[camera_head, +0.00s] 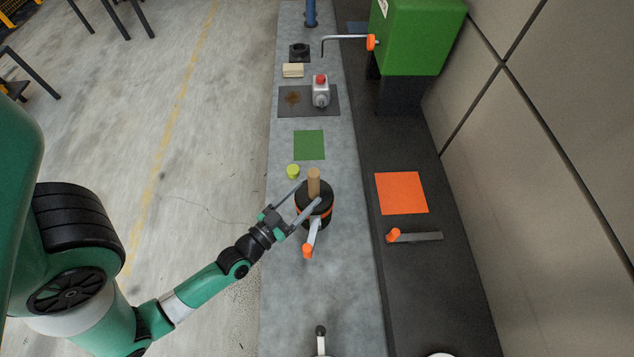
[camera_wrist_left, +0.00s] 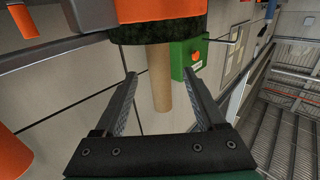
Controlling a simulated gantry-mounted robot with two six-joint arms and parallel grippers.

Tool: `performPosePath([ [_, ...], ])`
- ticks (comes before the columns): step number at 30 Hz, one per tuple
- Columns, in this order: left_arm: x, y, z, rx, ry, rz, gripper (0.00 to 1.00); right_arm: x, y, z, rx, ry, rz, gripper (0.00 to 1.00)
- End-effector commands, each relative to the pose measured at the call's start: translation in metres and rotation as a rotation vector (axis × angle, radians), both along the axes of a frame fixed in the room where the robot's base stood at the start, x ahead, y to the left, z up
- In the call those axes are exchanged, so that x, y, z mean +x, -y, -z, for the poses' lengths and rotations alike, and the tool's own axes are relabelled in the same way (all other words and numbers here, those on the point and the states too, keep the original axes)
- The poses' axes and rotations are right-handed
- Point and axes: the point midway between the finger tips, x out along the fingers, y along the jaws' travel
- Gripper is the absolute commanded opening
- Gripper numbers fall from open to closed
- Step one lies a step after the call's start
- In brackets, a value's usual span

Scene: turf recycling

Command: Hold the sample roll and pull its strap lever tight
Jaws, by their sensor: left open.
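The sample roll (camera_head: 317,216) stands upright on the grey bench, dark with an orange strap around it. A tan core (camera_head: 314,182) sticks up from its top and also shows in the left wrist view (camera_wrist_left: 160,85). The strap lever (camera_head: 312,236), grey with an orange knob, juts from the roll's near side. My left gripper (camera_head: 311,190) is open, with one finger on each side of the core at the roll's top. In the left wrist view, gaps show between the core and both fingers (camera_wrist_left: 160,74). My right gripper is not in view.
An orange square (camera_head: 401,193) and a grey bar with an orange knob (camera_head: 415,237) lie on the dark surface at right. A green machine (camera_head: 420,37) stands at the back.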

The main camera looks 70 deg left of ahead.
Motion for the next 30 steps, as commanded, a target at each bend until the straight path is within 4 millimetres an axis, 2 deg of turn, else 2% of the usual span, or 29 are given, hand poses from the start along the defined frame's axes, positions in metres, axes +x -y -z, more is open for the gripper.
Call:
performPosePath([
  [3,0.025,-0.013,-0.002,0.002,0.004,0.000,0.72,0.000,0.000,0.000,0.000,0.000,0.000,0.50],
  [9,0.054,-0.029,-0.001,0.001,0.002,0.001,0.72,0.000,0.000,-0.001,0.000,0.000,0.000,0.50],
  [13,0.062,-0.033,-0.001,0.001,0.000,0.001,0.72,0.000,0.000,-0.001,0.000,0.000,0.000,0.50],
  [21,0.064,-0.034,-0.001,0.001,0.000,0.001,0.72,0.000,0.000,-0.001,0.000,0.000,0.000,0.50],
  [30,0.063,-0.034,-0.001,0.000,0.000,0.002,0.18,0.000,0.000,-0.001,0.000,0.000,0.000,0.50],
])
